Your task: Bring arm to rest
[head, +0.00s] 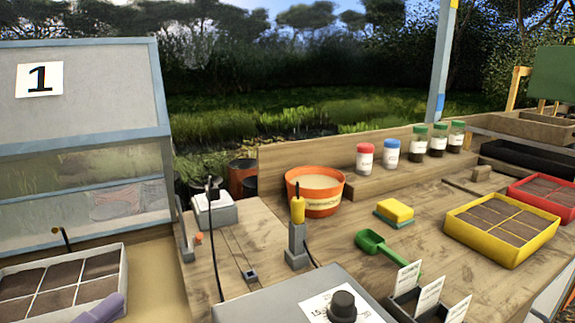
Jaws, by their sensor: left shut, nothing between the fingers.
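A lilac part of my left gripper (99,309) shows at the bottom left edge, over the near right corner of the white seed tray (125,265). Most of the gripper is cut off by the frame. It is shut and appears empty. I cannot tell whether it touches the tray. My right gripper is not in view.
A glazed frame marked 1 (95,65) stands behind the white tray. The wooden bench holds a grey box with a black knob (342,305), a yellow-handled tool (298,210) upright in a grey stand, an orange pot (315,200), a green scoop (372,244) and a yellow tray (485,252).

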